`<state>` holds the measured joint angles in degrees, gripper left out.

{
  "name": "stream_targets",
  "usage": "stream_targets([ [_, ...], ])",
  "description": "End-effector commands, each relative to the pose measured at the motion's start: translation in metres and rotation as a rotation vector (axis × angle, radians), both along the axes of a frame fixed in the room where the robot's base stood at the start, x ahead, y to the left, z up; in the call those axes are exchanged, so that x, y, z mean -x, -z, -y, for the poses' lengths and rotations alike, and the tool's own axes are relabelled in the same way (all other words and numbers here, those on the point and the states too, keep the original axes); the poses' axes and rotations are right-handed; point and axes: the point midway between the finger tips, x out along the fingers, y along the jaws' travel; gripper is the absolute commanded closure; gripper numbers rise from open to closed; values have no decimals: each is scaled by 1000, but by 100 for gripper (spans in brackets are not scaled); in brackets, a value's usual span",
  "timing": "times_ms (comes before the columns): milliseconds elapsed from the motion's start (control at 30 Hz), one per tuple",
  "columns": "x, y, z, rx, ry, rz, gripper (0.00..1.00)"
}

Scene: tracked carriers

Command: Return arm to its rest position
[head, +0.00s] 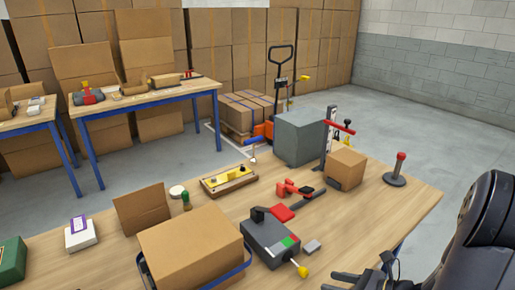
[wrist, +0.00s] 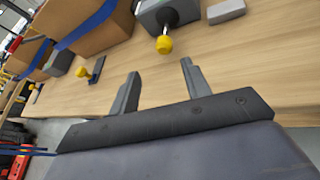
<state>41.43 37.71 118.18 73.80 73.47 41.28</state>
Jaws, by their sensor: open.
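My gripper (wrist: 158,88) is open and empty in the wrist view, its two grey fingers spread apart over bare wooden table top. In the head view my gripper (head: 362,280) shows only partly at the bottom edge, by the near edge of the wooden table (head: 335,232). My dark arm fills the lower right corner there. A grey device with a yellow-knobbed lever (wrist: 165,43) lies beyond the fingers, apart from them. The same grey device (head: 262,240) stands on the table left of my gripper in the head view.
A large cardboard box (head: 190,245) with a blue strap stands left of the device. A small grey block (head: 312,246) lies near it. A small carton (head: 345,167) and a red-topped post (head: 397,172) stand farther back. Floor at the right (head: 440,120) is clear.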

Motion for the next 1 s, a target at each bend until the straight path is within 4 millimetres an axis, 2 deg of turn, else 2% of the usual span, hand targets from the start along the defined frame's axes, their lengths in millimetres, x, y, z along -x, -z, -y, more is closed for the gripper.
stream_targets([
  [467,-37,27,-55,1,0,-1,55],
  [667,-50,25,-42,2,5,2,55],
  [1000,-52,27,-40,2,5,2,55],
])
